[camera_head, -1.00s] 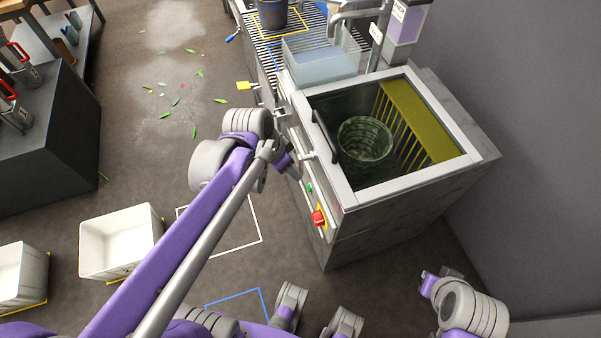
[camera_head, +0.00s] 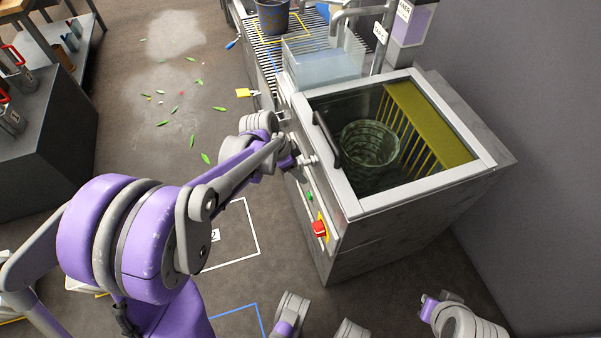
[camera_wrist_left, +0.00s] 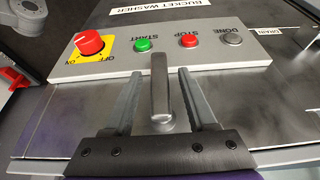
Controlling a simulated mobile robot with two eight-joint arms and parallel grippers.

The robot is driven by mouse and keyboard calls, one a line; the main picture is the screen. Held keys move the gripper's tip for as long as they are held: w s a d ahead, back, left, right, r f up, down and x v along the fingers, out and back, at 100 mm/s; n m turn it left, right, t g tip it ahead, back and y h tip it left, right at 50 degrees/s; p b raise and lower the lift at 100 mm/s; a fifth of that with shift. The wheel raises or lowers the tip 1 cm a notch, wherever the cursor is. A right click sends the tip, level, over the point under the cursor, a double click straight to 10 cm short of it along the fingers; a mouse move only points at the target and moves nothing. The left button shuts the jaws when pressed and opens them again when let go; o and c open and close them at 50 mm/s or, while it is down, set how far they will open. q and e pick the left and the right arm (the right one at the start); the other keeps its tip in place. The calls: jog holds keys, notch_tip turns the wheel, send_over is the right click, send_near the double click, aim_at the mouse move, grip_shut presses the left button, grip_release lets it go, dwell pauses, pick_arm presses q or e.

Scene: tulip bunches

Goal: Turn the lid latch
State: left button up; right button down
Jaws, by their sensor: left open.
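The bucket washer (camera_head: 340,240) stands right of centre in the head view. Its framed glass lid (camera_head: 428,179) is down and has a dark bar handle (camera_head: 327,140). The metal lid latch (camera_head: 309,160) is on the front face below the lid edge. In the left wrist view the latch (camera_wrist_left: 160,95) is a grey upright lever. My left gripper (camera_head: 288,160) is at the latch. In the wrist view its open fingers (camera_wrist_left: 160,82) stand on either side of the lever, with gaps visible. My right gripper is not recognisable in view.
The front panel carries a red OFF/ON knob (camera_wrist_left: 88,43), a green START button (camera_wrist_left: 142,45), a red STOP button (camera_wrist_left: 190,41) and a grey DONE lamp (camera_wrist_left: 231,38). A yellow tag (camera_head: 242,93) juts out left of the washer. Open floor with scattered leaves lies left.

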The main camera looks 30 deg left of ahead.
pick_arm(q)
jog(key=shift+x, duration=0.85)
grip_shut()
dwell(0.8)
